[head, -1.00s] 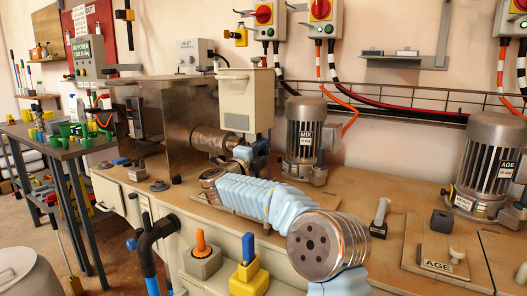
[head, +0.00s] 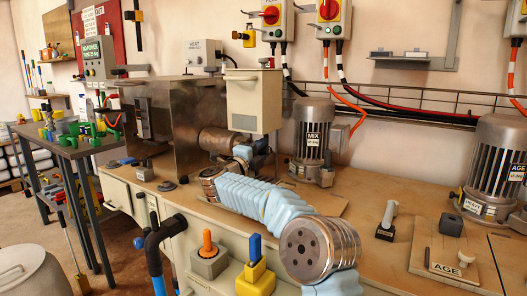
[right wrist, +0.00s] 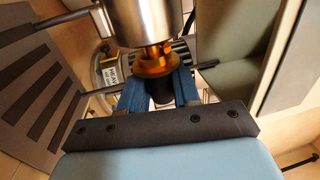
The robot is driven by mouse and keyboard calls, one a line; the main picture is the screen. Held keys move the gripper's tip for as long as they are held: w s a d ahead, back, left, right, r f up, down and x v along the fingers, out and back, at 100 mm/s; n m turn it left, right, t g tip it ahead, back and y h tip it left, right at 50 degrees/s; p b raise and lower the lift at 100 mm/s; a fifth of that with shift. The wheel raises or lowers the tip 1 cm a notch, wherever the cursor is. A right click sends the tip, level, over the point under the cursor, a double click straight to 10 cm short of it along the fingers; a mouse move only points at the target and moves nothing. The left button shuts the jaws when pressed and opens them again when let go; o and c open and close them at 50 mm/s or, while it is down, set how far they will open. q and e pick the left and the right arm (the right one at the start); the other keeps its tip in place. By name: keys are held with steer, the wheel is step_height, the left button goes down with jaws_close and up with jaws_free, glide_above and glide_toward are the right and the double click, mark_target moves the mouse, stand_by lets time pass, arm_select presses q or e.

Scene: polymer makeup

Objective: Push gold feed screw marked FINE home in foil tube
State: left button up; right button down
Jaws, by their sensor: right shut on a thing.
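In the right wrist view the gold feed screw (right wrist: 157,62) shows as a gold flanged end just below the mouth of a silver metal tube (right wrist: 140,22). Its upper part is hidden, apparently inside the tube. The blue fingers of my right gripper (right wrist: 160,92) are closed around a dark part directly below the gold flange. The FINE marking cannot be read. In the head view the metal tube (head: 215,138) sticks out right of a steel plate, and my right gripper (head: 242,154) is beside its near end, partly hidden by my arm. My left gripper is out of view.
A beige box (head: 254,98) hangs close above the tube. The MIX motor (head: 313,135) stands to the right and the AGE motor (head: 495,160) farther right. A steel plate housing (head: 195,125) borders the left. A small table (head: 70,147) with green parts stands at far left.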

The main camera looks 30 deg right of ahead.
steer(key=shift+w+a, duration=0.25)
steer(key=shift+w, duration=0.25)
steer(key=shift+w+a, duration=0.25)
steer(key=shift+w, duration=0.2)
steer(key=c, duration=0.7)
jaws_free()
steer(key=shift+c, duration=0.2)
steer(key=b+v, duration=0.3)
steer(key=v, duration=1)
steer(key=shift+f+b, duration=0.1)
steer(key=shift+b, duration=0.3)
steer(key=shift+s+a, duration=0.2)
steer(key=shift+a, duration=0.2)
